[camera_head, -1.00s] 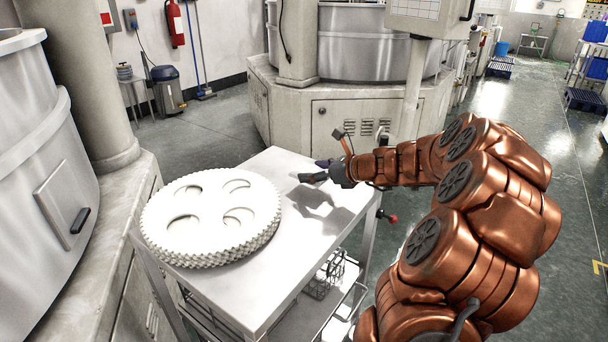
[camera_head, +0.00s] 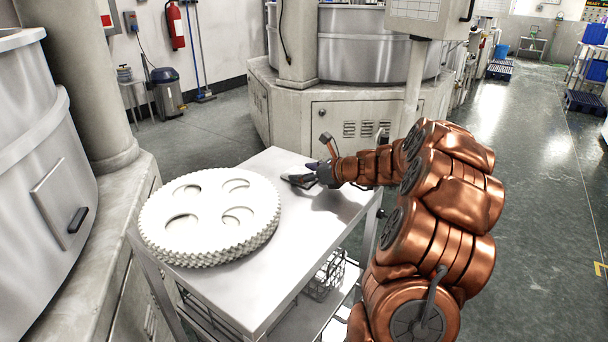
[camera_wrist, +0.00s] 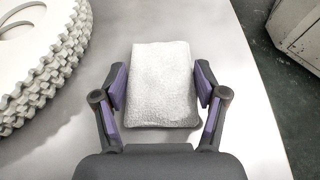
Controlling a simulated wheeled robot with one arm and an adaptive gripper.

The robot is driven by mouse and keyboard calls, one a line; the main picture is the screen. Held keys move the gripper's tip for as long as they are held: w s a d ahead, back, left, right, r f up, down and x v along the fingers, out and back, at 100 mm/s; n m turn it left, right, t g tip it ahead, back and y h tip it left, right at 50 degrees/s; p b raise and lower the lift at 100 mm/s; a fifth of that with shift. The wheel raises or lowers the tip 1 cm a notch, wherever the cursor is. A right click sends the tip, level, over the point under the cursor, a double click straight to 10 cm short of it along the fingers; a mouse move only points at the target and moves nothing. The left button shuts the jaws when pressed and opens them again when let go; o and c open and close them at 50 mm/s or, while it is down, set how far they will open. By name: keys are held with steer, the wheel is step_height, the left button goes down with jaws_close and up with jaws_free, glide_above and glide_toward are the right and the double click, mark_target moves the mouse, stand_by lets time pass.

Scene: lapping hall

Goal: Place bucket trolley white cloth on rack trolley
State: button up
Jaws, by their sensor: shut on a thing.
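The white cloth (camera_wrist: 162,75) is a folded, fuzzy, rectangular pad between my two fingers in the wrist view. My gripper (camera_wrist: 161,90) is shut on its left and right sides. In the head view my gripper (camera_head: 303,180) is low over the far right part of the metal trolley top (camera_head: 290,235), and the cloth is hardly visible there. The trolley has wire racks (camera_head: 325,278) on its lower level, so it looks like the rack trolley. I cannot tell whether the cloth touches the top. No bucket trolley is recognisable.
A stack of white toothed discs (camera_head: 210,215) covers the left part of the trolley top, apart from my gripper. The front right of the top is bare. Large machines stand left (camera_head: 50,170) and behind (camera_head: 345,115). Open floor (camera_head: 540,200) lies to the right.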

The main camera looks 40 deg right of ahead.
steer(key=o, duration=1.1)
steer(key=shift+f, duration=0.1)
steer(key=p+v, duration=0.1)
steer(key=v, duration=1)
steer(key=shift+d, duration=0.1)
steer(key=shift+s+d+r, duration=0.1)
steer(key=shift+s+r, duration=0.2)
steer(key=shift+s, duration=0.2)
